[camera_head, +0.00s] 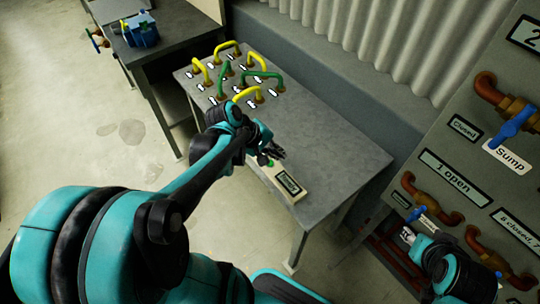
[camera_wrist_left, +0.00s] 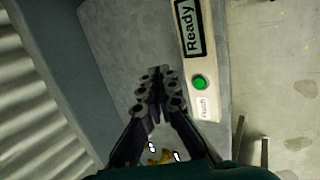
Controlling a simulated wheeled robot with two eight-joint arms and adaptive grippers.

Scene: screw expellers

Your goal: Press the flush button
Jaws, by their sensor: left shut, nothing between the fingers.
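The flush button is a round green button (camera_wrist_left: 200,82) on a cream control box (camera_wrist_left: 203,133), between a "Ready" display (camera_wrist_left: 187,27) and a "Flush" label (camera_wrist_left: 205,107). In the head view the box (camera_head: 302,193) lies on the grey table, and a bit of the green button (camera_head: 271,163) shows beside my left gripper. My left gripper (camera_head: 277,151) is shut and empty. In the left wrist view its fingertips (camera_wrist_left: 158,78) are to the left of the button, apart from it in the picture; their height above the table is unclear. My right gripper (camera_head: 409,236) is small and partly hidden near the pipe panel.
Several yellow and green handles (camera_head: 262,77) stand on the far part of the grey table (camera_head: 335,150). A panel with pipes, a blue valve (camera_head: 513,122) and displays is at the right. Another table with a blue object (camera_head: 140,30) is at the upper left. The table's right part is clear.

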